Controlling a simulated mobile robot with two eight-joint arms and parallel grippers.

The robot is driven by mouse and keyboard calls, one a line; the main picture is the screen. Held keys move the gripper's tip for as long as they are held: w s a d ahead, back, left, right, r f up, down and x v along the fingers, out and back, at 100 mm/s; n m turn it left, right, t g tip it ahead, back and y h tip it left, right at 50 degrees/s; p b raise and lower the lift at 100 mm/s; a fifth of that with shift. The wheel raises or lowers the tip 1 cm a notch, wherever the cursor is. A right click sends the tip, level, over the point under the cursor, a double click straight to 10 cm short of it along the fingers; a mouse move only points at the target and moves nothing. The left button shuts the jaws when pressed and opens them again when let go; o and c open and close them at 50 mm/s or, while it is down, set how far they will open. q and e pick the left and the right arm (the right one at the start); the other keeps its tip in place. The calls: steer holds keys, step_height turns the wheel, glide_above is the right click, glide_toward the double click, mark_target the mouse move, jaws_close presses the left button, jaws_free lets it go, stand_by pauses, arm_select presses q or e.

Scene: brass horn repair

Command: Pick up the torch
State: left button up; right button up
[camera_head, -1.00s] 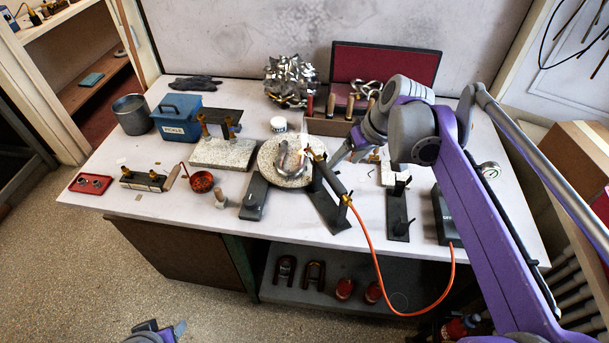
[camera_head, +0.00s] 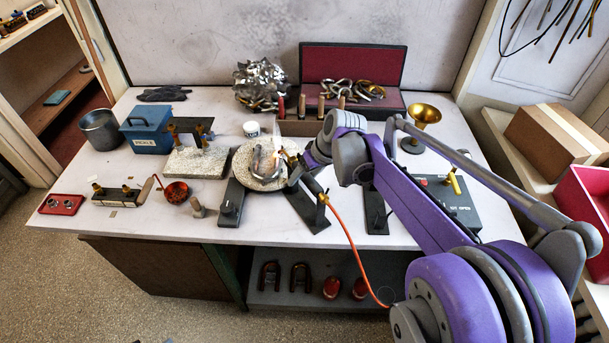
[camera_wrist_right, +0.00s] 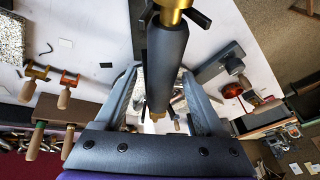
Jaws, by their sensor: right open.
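The torch (camera_head: 313,185) rests on a dark stand at the front middle of the bench, with an orange hose running from it over the front edge. Its tip points towards the round stone block, where a bright glow shows. My right gripper (camera_head: 298,171) is at the torch, partly hidden by my own wrist. In the right wrist view the dark torch handle (camera_wrist_right: 167,62) with its brass collar lies between the fingers of my right gripper (camera_wrist_right: 161,75), which are open on either side of it. My left gripper is not in view.
A round stone block (camera_head: 246,177) bearing curved metal pieces stands next to the torch. A brass bell (camera_head: 424,116) and a dark control box (camera_head: 447,199) are to the right.

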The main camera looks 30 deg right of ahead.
steer(key=shift+s+f, duration=0.1)
steer(key=shift+f, duration=0.1)
stand_by(0.6)
jaws_close()
